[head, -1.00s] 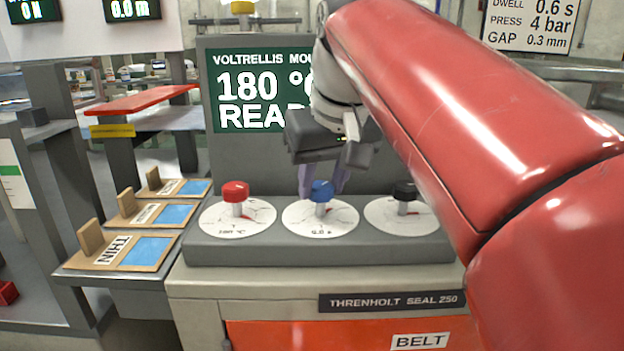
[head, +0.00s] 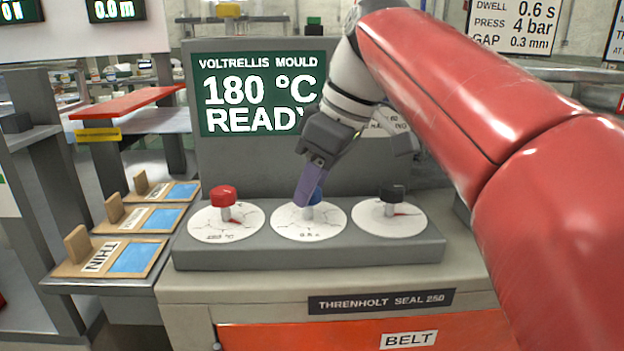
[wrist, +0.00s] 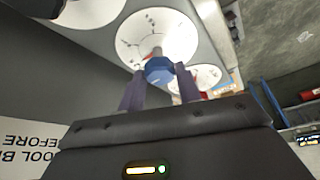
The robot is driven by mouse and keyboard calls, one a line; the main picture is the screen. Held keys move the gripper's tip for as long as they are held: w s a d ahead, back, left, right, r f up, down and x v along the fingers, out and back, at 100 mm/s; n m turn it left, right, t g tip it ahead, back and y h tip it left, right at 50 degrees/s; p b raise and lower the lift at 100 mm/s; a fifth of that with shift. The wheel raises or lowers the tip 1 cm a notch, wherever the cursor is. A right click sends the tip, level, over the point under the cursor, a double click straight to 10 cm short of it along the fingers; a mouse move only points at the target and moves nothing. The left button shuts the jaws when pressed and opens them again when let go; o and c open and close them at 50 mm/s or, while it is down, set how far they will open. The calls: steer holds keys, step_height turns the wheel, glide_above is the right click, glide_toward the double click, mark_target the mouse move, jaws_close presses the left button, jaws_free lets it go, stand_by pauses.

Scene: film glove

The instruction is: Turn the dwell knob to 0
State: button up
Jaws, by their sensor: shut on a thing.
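The dwell knob, with a blue cap (head: 315,196), stands in the middle of three dials on the grey panel. Its white dial (head: 308,228) bears a small reading that looks like 0.5 s. My gripper (head: 306,194) comes down from above and is shut on the blue knob, its purple fingers hiding most of the cap. In the wrist view the blue cap (wrist: 159,70) sits at the tips of my gripper (wrist: 158,80), with the dial behind it.
A red knob (head: 222,196) stands to the left and a black knob (head: 392,194) to the right, both close by. A screen (head: 258,92) reading 180 °C READY rises behind. A sign (head: 512,28) lists dwell 0.6 s. Wooden pieces (head: 105,255) lie at left.

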stand_by(0.4)
steer(key=o, duration=1)
steer(key=shift+c, duration=0.2)
steer(key=shift+r, duration=0.1)
steer(key=v, duration=0.7)
steer(key=shift+d+r, duration=0.2)
steer(key=shift+r, duration=0.1)
